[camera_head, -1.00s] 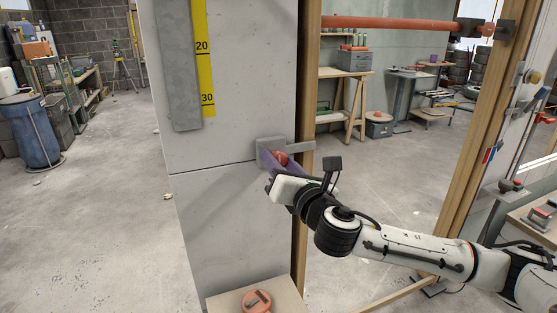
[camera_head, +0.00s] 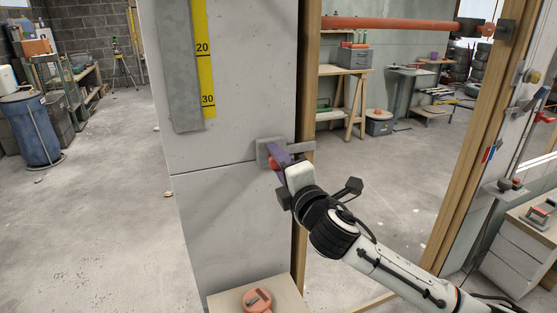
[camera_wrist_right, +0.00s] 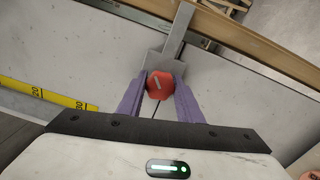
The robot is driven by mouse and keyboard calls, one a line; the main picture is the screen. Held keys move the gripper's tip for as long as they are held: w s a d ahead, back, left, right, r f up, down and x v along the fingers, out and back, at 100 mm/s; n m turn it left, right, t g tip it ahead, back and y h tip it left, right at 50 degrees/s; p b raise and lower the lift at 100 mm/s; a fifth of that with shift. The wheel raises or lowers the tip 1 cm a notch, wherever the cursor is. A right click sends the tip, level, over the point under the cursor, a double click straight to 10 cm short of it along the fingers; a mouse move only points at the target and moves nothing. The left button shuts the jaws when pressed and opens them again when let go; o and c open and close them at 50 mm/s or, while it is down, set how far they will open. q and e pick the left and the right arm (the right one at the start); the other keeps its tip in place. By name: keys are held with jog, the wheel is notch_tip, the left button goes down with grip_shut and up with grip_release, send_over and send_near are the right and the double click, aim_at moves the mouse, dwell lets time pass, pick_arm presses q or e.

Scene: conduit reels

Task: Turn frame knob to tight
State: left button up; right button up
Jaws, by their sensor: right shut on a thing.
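The frame knob is a small red knob (camera_wrist_right: 160,85) with a pale pointer line on its face. It sits on a grey metal bracket (camera_head: 265,151) fixed to the concrete wall panel beside a wooden post. My right gripper (camera_head: 280,158) has its purple fingers around the knob. In the right wrist view the two fingers (camera_wrist_right: 160,92) are closed on the knob's left and right sides. In the head view the gripper mostly covers the knob, with only a little red showing. Any markings for tight are not visible. My left gripper is not in view.
A flat grey bar (camera_head: 305,147) runs from the bracket across the wooden post (camera_head: 305,90). A yellow scale strip (camera_head: 205,60) is on the panel above. A small stand with an orange object (camera_head: 257,300) is below. The floor at left is open.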

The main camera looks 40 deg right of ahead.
jog(key=m, duration=0.3)
jog(key=shift+m+p, duration=0.4)
jog(key=m, duration=0.2)
jog(key=shift+m+p, duration=0.3)
jog(key=shift+p, duration=0.05)
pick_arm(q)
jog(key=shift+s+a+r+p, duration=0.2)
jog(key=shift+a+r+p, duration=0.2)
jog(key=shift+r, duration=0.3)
pick_arm(e)
jog(key=shift+m, duration=1.5)
jog(key=o, duration=1)
jog(key=shift+o, duration=0.2)
jog(key=shift+s, duration=0.15)
